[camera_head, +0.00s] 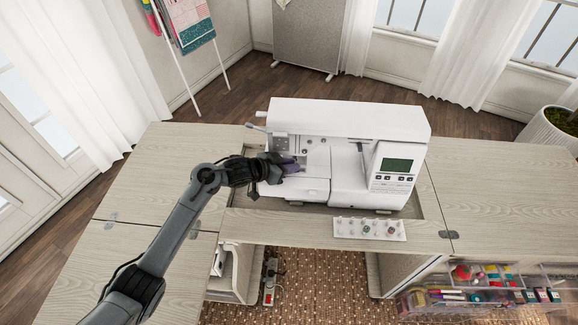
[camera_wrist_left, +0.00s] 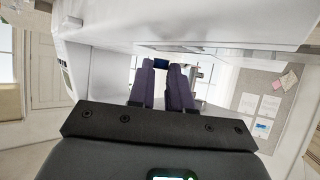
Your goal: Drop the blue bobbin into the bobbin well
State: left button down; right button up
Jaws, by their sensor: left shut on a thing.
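The white sewing machine (camera_head: 345,125) stands in the cabinet's recess. My left gripper (camera_head: 291,168) reaches in from the left, its purple fingers over the left end of the machine's bed, below the needle area. In the left wrist view, my left gripper (camera_wrist_left: 162,75) is shut on the blue bobbin (camera_wrist_left: 161,64), a small dark blue piece between the fingertips. The bobbin cannot be made out in the head view. The bobbin well is not clearly visible; the gripper covers that part of the bed. My right gripper is not in view.
A white bobbin tray (camera_head: 345,231) with several bobbins lies on the front edge of the cabinet, right of the gripper. The machine's head overhangs the gripper closely. The wooden tabletop (camera_head: 120,185) at left is clear. Clear drawers (camera_head: 480,290) of sewing supplies stand at lower right.

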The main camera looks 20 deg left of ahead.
pick_arm(q)
jog(key=c, duration=1)
grip_release()
jog(key=shift+w+a+f, duration=0.1)
jog(key=shift+a, duration=0.1)
jog(key=shift+o, duration=0.2)
jog(key=shift+r, duration=0.2)
jog(key=shift+a+r, duration=0.15)
jog(key=shift+r, duration=0.05)
jog(key=p+v, duration=0.3)
jog(key=v, duration=0.7)
jog(key=shift+s, duration=0.35)
jog(key=shift+f, duration=0.2)
